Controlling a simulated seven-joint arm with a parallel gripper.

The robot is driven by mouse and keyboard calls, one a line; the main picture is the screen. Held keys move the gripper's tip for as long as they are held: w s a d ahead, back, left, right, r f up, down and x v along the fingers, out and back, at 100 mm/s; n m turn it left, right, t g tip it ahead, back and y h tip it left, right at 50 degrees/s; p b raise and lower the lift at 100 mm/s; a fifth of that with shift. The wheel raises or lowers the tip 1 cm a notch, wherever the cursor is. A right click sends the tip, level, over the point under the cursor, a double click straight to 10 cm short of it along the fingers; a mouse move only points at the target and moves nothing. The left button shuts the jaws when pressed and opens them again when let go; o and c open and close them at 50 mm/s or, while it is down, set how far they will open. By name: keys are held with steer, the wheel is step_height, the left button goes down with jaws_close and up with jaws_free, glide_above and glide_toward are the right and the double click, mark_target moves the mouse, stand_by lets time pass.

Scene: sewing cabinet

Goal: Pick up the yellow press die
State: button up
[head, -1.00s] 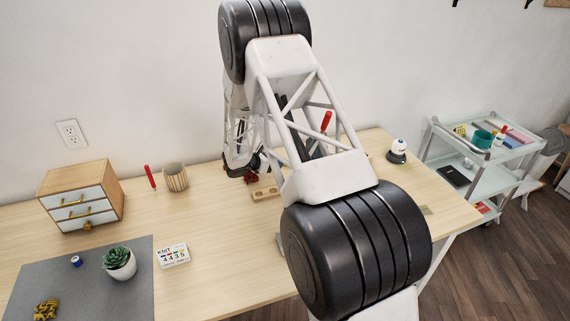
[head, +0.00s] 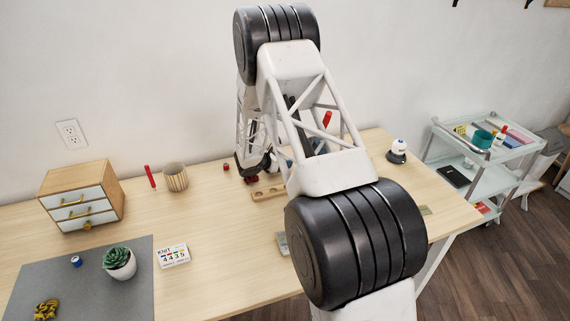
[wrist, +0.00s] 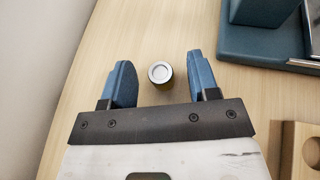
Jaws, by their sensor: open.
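In the wrist view a small round cylinder (wrist: 160,73) with a pale metal top stands on the wooden table. The little of its side that shows looks dark yellowish, fitting the yellow press die. My gripper (wrist: 160,77) is open, with one blue finger on each side of the cylinder. There is a visible gap on both sides, and nothing is held. In the head view my arm covers this spot, so I cannot make out the die or the fingertips there.
A blue-grey press base (wrist: 265,45) stands close to the right finger. A wooden holder (wrist: 300,150) lies at lower right; it also shows in the head view (head: 268,192). A small red piece (head: 226,167) stands left of my arm. The table at left of the fingers is clear.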

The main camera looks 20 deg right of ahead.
jaws_close()
steer(key=shift+r, duration=0.1)
stand_by(0.3)
steer(key=shift+r, duration=0.65)
step_height(320, 180, up, 2)
steer(key=shift+r, duration=0.1)
steer(key=s+a, duration=0.1)
steer(key=s, duration=0.4)
steer(key=s+a+r, duration=0.1)
steer(key=s, duration=0.4)
steer(key=s+a, duration=0.1)
steer(key=s, duration=0.4)
steer(key=shift+s+r, duration=0.15)
steer(key=shift+s, duration=0.25)
steer(key=shift+d, duration=0.1)
